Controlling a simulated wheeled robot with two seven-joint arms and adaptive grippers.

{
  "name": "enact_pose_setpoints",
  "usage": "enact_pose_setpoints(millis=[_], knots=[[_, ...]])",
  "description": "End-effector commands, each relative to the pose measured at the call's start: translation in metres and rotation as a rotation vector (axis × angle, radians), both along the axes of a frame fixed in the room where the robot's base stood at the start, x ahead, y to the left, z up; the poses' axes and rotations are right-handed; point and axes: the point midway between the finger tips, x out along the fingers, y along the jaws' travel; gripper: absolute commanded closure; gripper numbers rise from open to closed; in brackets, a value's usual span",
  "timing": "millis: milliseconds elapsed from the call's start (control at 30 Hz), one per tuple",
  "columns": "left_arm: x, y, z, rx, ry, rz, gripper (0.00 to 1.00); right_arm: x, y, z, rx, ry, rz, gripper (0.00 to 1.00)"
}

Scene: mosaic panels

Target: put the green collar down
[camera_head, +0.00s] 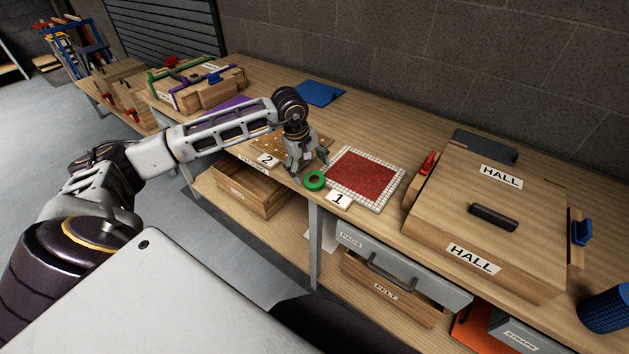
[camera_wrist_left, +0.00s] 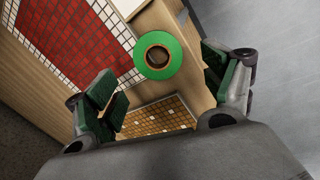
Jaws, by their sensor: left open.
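The green collar (camera_head: 315,180) is a ring lying on the bench top near its front edge, between the number 1 and number 2 cards. In the left wrist view the collar (camera_wrist_left: 158,56) shows as a flat green ring with a dark round centre. My left gripper (camera_head: 309,174) is open just behind and above the collar. In the left wrist view its two green-padded fingers (camera_wrist_left: 162,88) are spread wide, with the collar beyond the gap and apart from both pads. My right gripper is not in view.
A red mosaic panel with a white border (camera_head: 365,177) lies right of the collar. Number cards 1 (camera_head: 338,199) and 2 (camera_head: 267,160) stand at the front edge. A large HALL box (camera_head: 490,215) fills the right.

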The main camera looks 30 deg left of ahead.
Motion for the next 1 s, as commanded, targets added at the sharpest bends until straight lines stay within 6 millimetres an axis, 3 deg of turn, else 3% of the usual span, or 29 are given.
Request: enact_pose_setpoints(millis=[367,800,1000], knots=[[0.000,0.000,-0.002,-0.001,0.001,0.000,0.17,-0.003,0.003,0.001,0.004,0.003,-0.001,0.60],[0.010,-0.006,-0.043,-0.001,0.003,0.001,0.17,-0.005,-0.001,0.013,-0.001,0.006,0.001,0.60],[0.012,-0.007,-0.050,0.000,0.000,0.000,0.17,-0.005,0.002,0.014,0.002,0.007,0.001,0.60]])
